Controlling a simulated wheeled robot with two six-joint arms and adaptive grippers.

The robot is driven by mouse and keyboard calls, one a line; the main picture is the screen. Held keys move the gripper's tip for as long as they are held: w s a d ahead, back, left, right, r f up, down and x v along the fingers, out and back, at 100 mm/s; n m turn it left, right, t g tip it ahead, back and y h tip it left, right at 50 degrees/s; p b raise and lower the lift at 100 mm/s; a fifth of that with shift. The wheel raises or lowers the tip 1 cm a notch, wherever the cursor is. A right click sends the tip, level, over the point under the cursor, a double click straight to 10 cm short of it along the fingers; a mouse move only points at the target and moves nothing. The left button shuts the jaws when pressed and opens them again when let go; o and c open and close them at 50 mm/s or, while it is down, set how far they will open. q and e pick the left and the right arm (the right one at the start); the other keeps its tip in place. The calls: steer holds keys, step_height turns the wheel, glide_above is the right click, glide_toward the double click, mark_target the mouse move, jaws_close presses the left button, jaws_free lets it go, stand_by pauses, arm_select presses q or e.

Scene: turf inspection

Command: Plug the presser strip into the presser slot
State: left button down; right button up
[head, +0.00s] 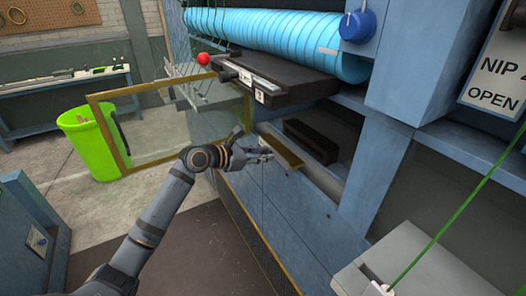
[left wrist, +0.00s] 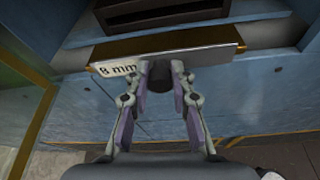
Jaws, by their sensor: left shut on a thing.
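The strip is in front of a dark recess (head: 335,125) in the blue machine, which looks like the presser slot. I cannot tell whether they touch. My right gripper is not in view.
Above the recess is a dark ledge (head: 280,80) with a red knob (head: 203,58) and a blue roller (head: 280,35). A brass-coloured frame (head: 115,136) stands left of my gripper, near a green bin (head: 88,143). A grey box (head: 410,255) is at lower right.

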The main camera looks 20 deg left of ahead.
mark_target(273, 149)
arm_select(q)
steer(key=shift+d, duration=0.1)
steer(key=shift+d+r+p, duration=0.1)
steer(key=shift+r+p, duration=0.15)
steer(key=shift+p, duration=0.7)
steer(key=shift+w+d+f+p, duration=0.1)
steer(key=shift+w+d+p, duration=0.35)
steer(key=shift+w+d, duration=0.55)
steer(key=shift+w+d+f+p, duration=0.1)
steer(key=shift+w+d+p, duration=0.45)
steer(key=shift+w, duration=0.65)
steer(key=shift+d, duration=0.15)
steer(key=shift+p, duration=0.55)
